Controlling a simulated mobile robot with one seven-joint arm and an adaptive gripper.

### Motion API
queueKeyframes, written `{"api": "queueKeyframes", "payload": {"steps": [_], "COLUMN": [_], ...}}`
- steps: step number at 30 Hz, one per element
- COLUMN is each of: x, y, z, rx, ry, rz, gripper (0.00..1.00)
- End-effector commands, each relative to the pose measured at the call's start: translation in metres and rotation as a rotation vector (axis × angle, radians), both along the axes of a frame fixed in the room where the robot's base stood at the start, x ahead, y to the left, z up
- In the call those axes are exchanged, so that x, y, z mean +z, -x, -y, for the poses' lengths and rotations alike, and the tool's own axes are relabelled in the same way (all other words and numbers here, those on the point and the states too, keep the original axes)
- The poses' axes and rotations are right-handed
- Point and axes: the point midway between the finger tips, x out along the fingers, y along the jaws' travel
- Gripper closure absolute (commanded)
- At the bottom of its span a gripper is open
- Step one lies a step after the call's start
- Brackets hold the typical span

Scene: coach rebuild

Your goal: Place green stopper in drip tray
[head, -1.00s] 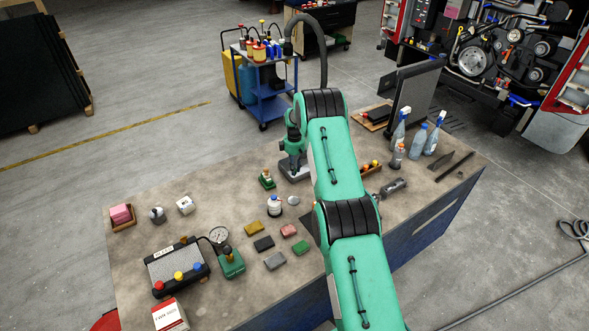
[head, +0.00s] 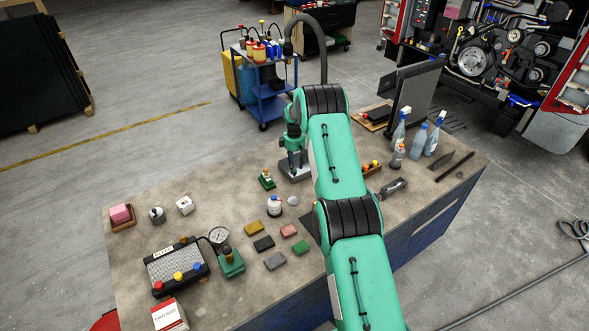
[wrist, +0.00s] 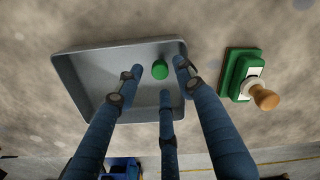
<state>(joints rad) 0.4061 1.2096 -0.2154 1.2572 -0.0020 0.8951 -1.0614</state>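The green stopper (wrist: 160,69) is a small green cylinder, seen over the grey drip tray (wrist: 85,75) in the wrist view. It appears to rest on the tray floor towards the right side. My gripper (wrist: 157,77) has three blue fingers spread around the stopper, with visible gaps between it and the fingertips. In the head view the tray (head: 296,177) stands on the bench beneath my gripper (head: 292,163), and the stopper cannot be made out there.
A green block with a wooden-knobbed stamp (wrist: 243,75) stands just right of the tray in the wrist view. A white bottle (head: 274,206), coloured blocks (head: 263,243) and a gauge unit (head: 231,262) stand nearer. Spray bottles (head: 399,130) stand at right. The bench's left middle is fairly clear.

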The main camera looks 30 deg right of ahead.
Motion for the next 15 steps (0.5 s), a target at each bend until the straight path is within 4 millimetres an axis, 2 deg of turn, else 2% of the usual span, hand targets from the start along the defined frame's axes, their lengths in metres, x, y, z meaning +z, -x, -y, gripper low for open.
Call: {"api": "queueKeyframes", "payload": {"steps": [15], "x": [0.076], "y": [-0.001], "z": [0.000], "rx": [0.000], "ry": [0.001], "rz": [0.002], "gripper": [0.62]}}
